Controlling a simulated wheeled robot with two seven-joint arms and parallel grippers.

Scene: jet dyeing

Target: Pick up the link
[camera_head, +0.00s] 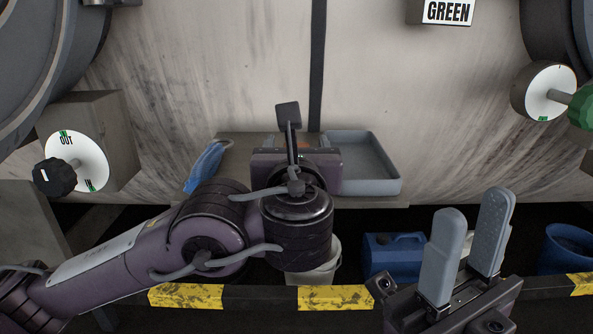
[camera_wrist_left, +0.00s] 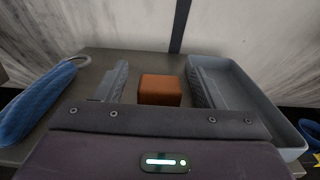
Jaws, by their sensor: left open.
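An orange-brown block (camera_wrist_left: 160,90) sits on a small grey shelf (camera_wrist_left: 110,60), between the two fingers of my left gripper (camera_wrist_left: 157,68) in the left wrist view. Those fingers are open and spread to either side of the block, with gaps showing. In the head view my left arm hides most of that gripper and the block. A blue elongated piece with a pale loop (camera_head: 207,165) lies at the shelf's left, outside the fingers. I cannot tell for sure which item is the link. My right gripper (camera_head: 473,207) is open and empty, low at the right.
A shallow grey-blue tray (camera_head: 394,187) stands on the right of the shelf, close to the left gripper's right finger. A stained pale machine wall rises behind. A white bucket (camera_head: 314,277) and a blue canister (camera_head: 380,262) stand below, behind a yellow-black bar (camera_head: 188,296).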

